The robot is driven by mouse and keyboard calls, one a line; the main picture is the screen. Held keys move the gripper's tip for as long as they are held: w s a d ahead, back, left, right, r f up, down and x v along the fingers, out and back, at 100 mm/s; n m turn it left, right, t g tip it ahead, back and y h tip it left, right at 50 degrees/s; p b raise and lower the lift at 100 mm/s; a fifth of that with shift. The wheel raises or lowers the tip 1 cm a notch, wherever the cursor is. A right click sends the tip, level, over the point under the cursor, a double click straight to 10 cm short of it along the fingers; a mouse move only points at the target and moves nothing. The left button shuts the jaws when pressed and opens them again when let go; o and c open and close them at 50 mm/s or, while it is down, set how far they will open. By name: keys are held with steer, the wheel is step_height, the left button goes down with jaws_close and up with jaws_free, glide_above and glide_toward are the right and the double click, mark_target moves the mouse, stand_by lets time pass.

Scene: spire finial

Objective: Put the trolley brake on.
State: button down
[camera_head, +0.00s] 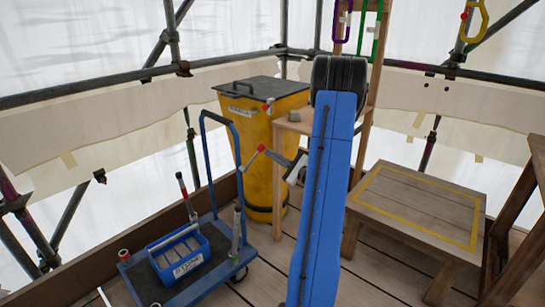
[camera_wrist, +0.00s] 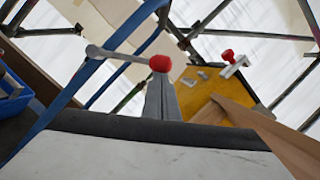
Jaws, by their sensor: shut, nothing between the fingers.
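The blue trolley (camera_head: 200,273) stands at the left with its tall blue handle frame (camera_head: 205,150). A grey brake lever (camera_head: 251,160) with a red knob juts from the right upright of that frame, slanting up to the right. In the wrist view the lever (camera_wrist: 125,57) runs from the blue frame to its red knob (camera_wrist: 160,63). My gripper (camera_head: 294,168) is just right of the knob, partly hidden by my blue arm. In the wrist view its grey fingers (camera_wrist: 162,98) are shut and empty, just below the knob; whether they touch it I cannot tell.
The trolley carries a blue crate (camera_head: 178,252) and red-topped items. A yellow bin (camera_head: 255,125) with a black lid stands behind, with a red-knobbed fitting (camera_wrist: 228,58). A wooden stand (camera_head: 293,127) is close behind my gripper. A low wooden platform (camera_head: 415,205) is at the right.

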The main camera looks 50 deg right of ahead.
mark_target(263, 145)
steer(key=shift+r, duration=0.1)
steer(key=a+r+n, duration=0.1)
steer(key=r+n, duration=0.1)
steer(key=n, duration=0.1)
steer(key=a+r+n+g+y, duration=0.1)
steer(key=a+r+n, duration=0.1)
steer(key=n, duration=0.1)
steer(key=a+r+n+g, duration=0.1)
steer(key=a+r+n, duration=0.1)
steer(key=shift+r+n, duration=0.1)
steer(key=shift+n, duration=0.3)
steer(key=shift+a+r+n+g+y, duration=0.15)
steer(key=shift+a+r+n+g, duration=0.15)
steer(key=shift+a+n, duration=0.5)
steer(key=shift+a+r+n+g+y, duration=0.2)
steer(key=shift+a+r+n, duration=0.2)
steer(key=shift+a, duration=0.75)
